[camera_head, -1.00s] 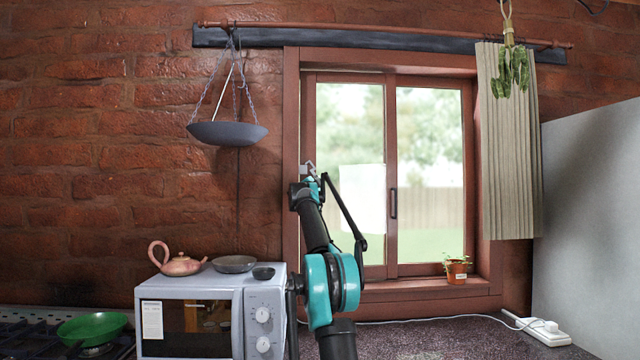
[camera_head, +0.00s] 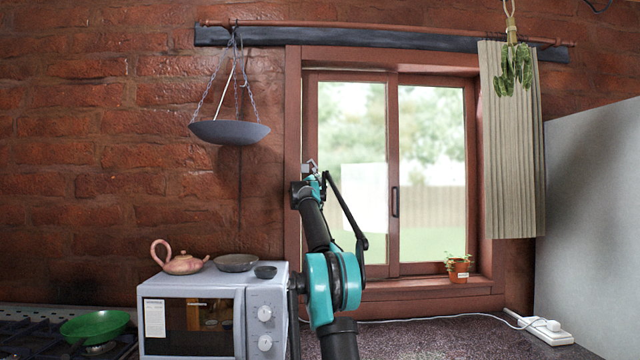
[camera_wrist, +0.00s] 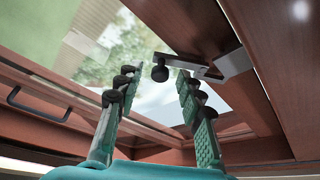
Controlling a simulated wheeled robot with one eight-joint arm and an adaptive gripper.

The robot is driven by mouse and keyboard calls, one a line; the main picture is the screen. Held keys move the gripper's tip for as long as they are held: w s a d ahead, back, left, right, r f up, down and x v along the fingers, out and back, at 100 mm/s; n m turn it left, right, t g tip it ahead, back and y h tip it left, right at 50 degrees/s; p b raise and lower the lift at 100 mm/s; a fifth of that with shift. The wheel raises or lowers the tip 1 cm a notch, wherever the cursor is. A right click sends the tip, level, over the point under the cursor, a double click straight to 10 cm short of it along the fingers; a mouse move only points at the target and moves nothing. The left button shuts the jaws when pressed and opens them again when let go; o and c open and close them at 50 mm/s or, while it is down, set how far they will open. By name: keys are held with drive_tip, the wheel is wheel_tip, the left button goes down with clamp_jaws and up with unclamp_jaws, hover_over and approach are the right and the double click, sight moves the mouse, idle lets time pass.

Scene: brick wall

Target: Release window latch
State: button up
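The window latch shows in the wrist view as a grey metal bracket (camera_wrist: 230,65) on the red-brown wooden frame, with a round black knob (camera_wrist: 160,73). My gripper (camera_wrist: 162,64) is open. Its two teal and black fingers stand on either side of the knob, which shows in the gap near the fingertips. I cannot tell whether a finger touches it. In the head view the window (camera_head: 432,150) has its panes closed, and my gripper (camera_head: 312,172) is at its left side. My arm hides part of the left pane there.
A black handle (camera_head: 395,202) is on the window's middle stile. A potted plant (camera_head: 458,271) stands on the sill at right. A hanging scale pan (camera_head: 229,132) is left of the window. A microwave (camera_head: 212,315) carries a teapot (camera_head: 180,264) and dishes below left.

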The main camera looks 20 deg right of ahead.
drive_tip(key=v, duration=1.2)
idle(0.5)
